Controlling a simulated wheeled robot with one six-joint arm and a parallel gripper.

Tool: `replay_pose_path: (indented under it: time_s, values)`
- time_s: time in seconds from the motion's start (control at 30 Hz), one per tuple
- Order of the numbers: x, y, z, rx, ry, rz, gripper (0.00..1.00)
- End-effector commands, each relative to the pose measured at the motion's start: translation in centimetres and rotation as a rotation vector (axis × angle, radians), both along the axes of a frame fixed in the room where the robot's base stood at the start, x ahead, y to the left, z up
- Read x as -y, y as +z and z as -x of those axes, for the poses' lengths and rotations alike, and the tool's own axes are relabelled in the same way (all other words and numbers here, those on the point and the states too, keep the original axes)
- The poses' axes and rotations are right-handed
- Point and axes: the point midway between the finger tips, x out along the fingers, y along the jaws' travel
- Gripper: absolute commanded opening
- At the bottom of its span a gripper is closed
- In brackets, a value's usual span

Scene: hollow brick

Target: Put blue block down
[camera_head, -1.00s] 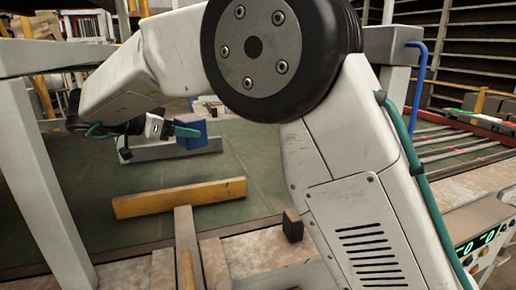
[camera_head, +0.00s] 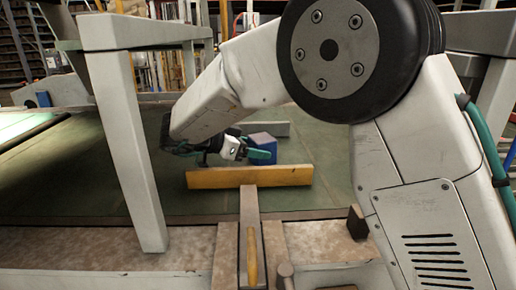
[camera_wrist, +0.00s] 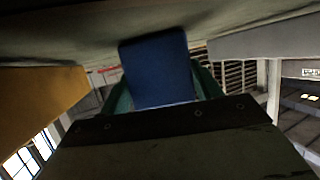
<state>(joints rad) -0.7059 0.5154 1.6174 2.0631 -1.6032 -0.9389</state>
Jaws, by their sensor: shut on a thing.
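The blue block (camera_head: 263,146) is between the green fingers of my gripper (camera_head: 258,154). In the head view it appears low over the green table (camera_head: 325,160), between a yellow bar (camera_head: 250,177) in front and a grey bar (camera_head: 279,129) behind. The wrist view also shows the blue block (camera_wrist: 158,70) held between the green fingers, with its far end at or very near the table surface. I cannot tell whether it touches. The lower part of the block is hidden behind the finger and yellow bar in the head view.
In the wrist view, the yellow bar (camera_wrist: 35,98) is on the left and the grey bar (camera_wrist: 265,40) on the right, both apart from the block. A white post (camera_head: 128,150) stands left of my arm. Green table is clear to the right of the bars.

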Motion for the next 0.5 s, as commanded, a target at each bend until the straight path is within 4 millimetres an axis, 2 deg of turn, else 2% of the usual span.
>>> replay_pose_path:
  time_s: [0.43,0.47,0.5]
  values:
    - [0.1,-1.3,0.0,-0.005,0.0,0.003,0.36]
    - [0.1,-1.3,0.0,-0.005,0.0,0.003,0.72]
    - [0.1,-1.3,0.0,-0.007,0.0,0.004,0.83]
